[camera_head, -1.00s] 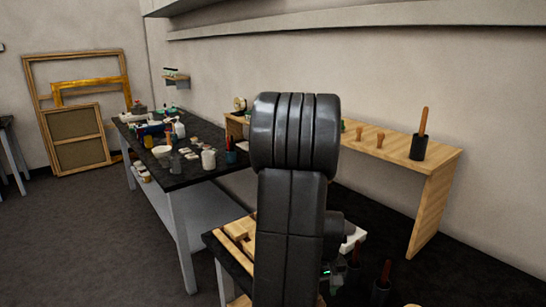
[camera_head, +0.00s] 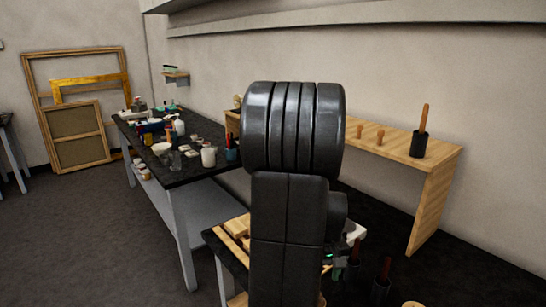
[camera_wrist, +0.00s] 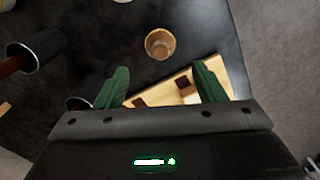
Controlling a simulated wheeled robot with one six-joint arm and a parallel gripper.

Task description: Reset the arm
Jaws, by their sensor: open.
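My gripper (camera_wrist: 160,88) shows in the wrist view with two green fingers spread wide apart. It is open and nothing is between the fingers. Below it lies a light wooden board or tray with dark patches (camera_wrist: 188,87), on a dark tabletop (camera_wrist: 205,35). My black arm stands upright in the middle of the head view and hides part of the scene behind it. In the head view the gripper is mostly hidden low behind the arm, with only a small part showing.
A round tan container (camera_wrist: 160,44) stands beyond the fingers. Dark cylinders (camera_wrist: 35,50) with brown handles are at left. A cluttered black worktable (camera_head: 190,170) is left of my arm, and a wooden bench (camera_head: 437,165) stands right. Open floor (camera_head: 90,240) lies at the left.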

